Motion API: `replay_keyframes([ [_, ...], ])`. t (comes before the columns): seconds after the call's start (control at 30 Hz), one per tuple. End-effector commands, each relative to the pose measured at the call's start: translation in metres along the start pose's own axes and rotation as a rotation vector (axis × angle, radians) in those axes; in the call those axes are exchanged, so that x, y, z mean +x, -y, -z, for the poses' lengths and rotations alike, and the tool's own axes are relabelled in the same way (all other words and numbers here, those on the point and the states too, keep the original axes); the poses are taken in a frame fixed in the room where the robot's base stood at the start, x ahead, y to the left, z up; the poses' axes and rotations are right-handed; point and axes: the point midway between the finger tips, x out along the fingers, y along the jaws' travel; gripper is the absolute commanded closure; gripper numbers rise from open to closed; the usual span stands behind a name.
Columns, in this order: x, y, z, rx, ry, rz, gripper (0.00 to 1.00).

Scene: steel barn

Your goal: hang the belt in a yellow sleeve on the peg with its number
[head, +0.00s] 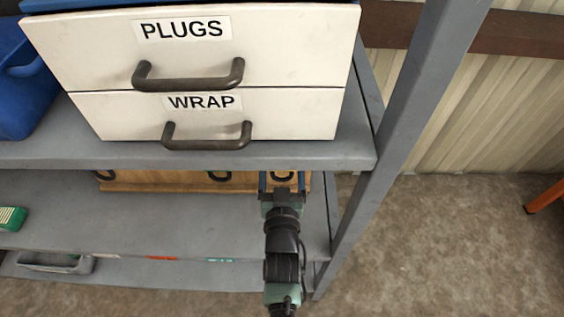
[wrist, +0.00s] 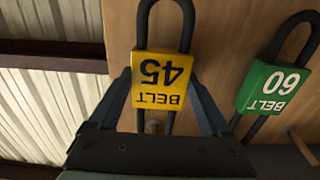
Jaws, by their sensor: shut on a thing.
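The belt in a yellow sleeve (wrist: 162,78) is a dark loop whose sleeve reads BELT 45, upside down in the wrist view. My gripper (wrist: 160,88) is shut on this sleeve, one finger on each side. The sleeve is in front of a wooden board (wrist: 225,28). In the head view my gripper (head: 282,184) is at the board (head: 160,186) under the upper shelf, and hides the yellow sleeve.
A belt in a green sleeve (wrist: 272,88), marked 60, is close to the right finger. Another peg (wrist: 301,148) is at the lower right. The upper shelf (head: 300,155), carrying drawers marked PLUGS and WRAP, overhangs the board. A grey shelf post (head: 400,130) stands right of my arm.

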Motion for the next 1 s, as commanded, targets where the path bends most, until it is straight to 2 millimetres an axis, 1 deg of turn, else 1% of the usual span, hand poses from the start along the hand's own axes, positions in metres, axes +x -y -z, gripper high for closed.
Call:
replay_keyframes([
  [0.1, 0.000, 0.000, 0.001, 0.000, -0.002, 0.000, 0.78],
  [0.13, 0.000, 0.000, 0.001, 0.000, -0.002, 0.000, 0.15],
  [0.2, 0.000, 0.000, 0.001, 0.000, -0.002, 0.000, 0.02],
  [0.23, 0.000, 0.000, 0.001, 0.000, -0.002, 0.000, 0.00],
  [0.47, -0.001, 0.000, 0.000, 0.000, 0.001, 0.000, 0.00],
  [0.57, -0.005, 0.000, 0.001, 0.000, 0.001, 0.000, 0.00],
  [0.67, -0.017, -0.001, 0.001, -0.001, 0.004, -0.001, 0.00],
  [0.77, -0.035, -0.001, 0.001, 0.000, 0.004, -0.002, 0.00],
  [1.0, -0.084, 0.000, 0.000, -0.001, 0.003, 0.000, 0.00],
])
